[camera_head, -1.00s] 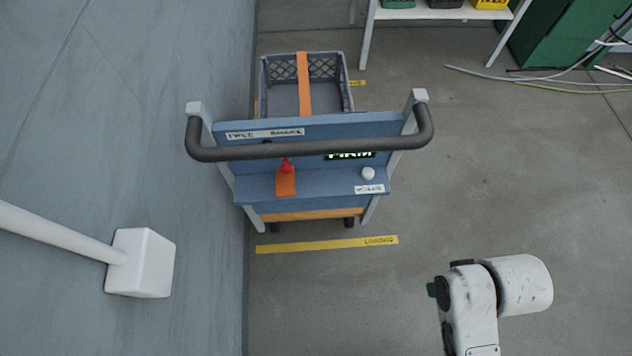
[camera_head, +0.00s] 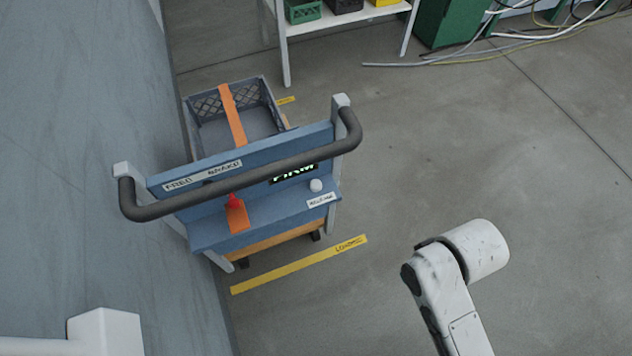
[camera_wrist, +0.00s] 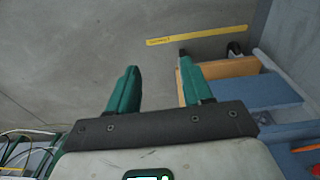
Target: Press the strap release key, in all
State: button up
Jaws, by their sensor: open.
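A trolley (camera_head: 262,213) stands on the floor left of centre in the head view. Its blue sloping panel carries a round white knob (camera_head: 316,185) beside a small white label (camera_head: 321,200), whose text looks like RELEASE. A lit display (camera_head: 294,172) on the panel reads FIRM. The knob is not visible in the wrist view.
A dark push bar (camera_head: 250,180) spans above the panel. An orange strap (camera_head: 232,112) crosses the crate (camera_head: 203,128) behind. A wall (camera_head: 80,150) stands close on the left. A yellow floor strip (camera_head: 300,265) lies in front; open floor is to the right.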

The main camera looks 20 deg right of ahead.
grip_shut()
dwell(1.5)
